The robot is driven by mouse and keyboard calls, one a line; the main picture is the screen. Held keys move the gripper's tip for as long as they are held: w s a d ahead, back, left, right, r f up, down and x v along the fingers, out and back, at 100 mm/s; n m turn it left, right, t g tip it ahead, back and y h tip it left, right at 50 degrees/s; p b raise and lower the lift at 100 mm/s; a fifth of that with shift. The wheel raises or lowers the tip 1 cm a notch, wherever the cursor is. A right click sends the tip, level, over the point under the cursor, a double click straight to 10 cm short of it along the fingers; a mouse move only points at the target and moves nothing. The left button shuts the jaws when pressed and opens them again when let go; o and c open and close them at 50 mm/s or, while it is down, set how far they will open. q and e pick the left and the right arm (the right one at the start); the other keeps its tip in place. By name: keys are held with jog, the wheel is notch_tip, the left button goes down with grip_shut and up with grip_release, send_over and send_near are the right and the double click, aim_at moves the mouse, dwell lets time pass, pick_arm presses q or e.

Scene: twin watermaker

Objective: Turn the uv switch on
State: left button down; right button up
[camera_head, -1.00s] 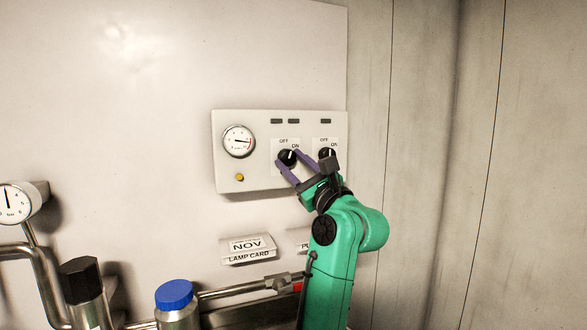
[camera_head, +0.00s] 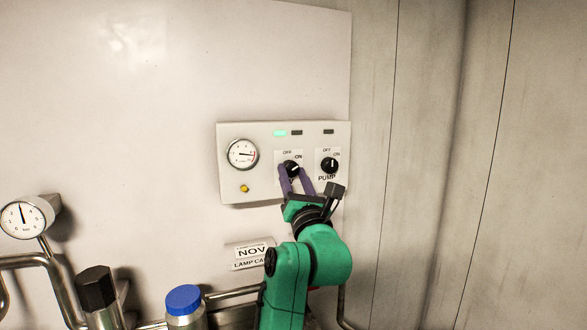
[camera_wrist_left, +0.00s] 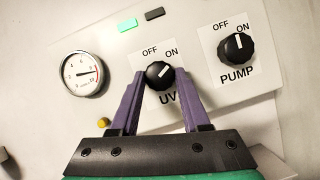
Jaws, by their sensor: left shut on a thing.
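The UV switch is a black round knob (camera_head: 291,168) on a pale control panel (camera_head: 265,192), and it also shows in the left wrist view (camera_wrist_left: 159,75). Its white mark points up and right, toward the ON label. My left gripper (camera_head: 292,174) reaches up from below, with a purple finger on each side of the knob, shut on it. The fingers partly cover the label below the knob in the head view. A lamp (camera_head: 280,133) at the panel's top left glows green. My right gripper is not in view.
The PUMP knob (camera_head: 329,165) is just right of the UV switch. A round gauge (camera_head: 242,154) and a small yellow button (camera_head: 244,189) are on the panel's left. Pipes, a blue-capped canister (camera_head: 183,300) and a black-capped one (camera_head: 97,287) stand below left.

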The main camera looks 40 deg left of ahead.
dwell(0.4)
pick_arm(q)
jog(key=shift+c, duration=1.9)
grip_release()
jog(key=shift+f, duration=0.1)
